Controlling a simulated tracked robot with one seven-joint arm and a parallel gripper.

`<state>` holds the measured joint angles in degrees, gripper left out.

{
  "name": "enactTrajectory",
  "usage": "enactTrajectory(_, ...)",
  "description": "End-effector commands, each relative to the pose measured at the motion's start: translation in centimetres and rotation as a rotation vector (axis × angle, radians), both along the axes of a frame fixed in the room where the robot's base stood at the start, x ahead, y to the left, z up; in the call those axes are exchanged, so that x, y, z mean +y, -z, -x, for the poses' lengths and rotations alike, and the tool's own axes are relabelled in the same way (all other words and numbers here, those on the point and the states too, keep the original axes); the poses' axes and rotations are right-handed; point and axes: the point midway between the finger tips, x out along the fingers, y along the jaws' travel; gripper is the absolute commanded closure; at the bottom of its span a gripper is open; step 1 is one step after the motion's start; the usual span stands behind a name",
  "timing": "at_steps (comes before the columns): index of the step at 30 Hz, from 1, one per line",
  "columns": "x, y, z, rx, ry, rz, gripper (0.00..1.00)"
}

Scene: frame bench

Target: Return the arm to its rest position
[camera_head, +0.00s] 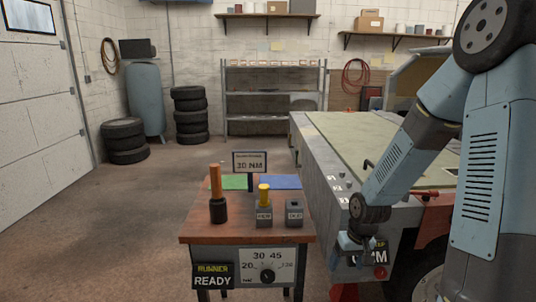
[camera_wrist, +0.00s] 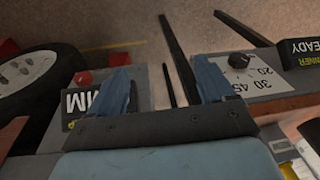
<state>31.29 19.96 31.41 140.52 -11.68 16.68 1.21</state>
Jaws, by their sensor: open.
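My gripper (camera_head: 358,243) hangs low at the end of my bent arm, to the right of the small wooden bench (camera_head: 200,228) and in front of the grey frame's near side. In the wrist view my gripper (camera_wrist: 165,82) shows two blue fingers spread apart with nothing between them. Beyond the fingers there are thin dark bars and brown floor. My upper arm fills the right of the head view and hides part of the frame bench (camera_head: 312,165).
The small bench holds an orange-handled tool (camera_head: 215,182), a yellow-topped piece in a grey block (camera_head: 264,217), another grey block (camera_head: 294,212) and a 30 NM sign (camera_head: 249,162). A dial panel (camera_head: 270,265) is on its front. A wheel (camera_wrist: 38,85) lies left in the wrist view.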

Motion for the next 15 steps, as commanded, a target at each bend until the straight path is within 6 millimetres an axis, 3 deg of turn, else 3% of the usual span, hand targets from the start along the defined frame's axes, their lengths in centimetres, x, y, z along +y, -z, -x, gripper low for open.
enactTrajectory(15,-1.3,-11.8,2.7,-0.095,0.048,0.182,0.18)
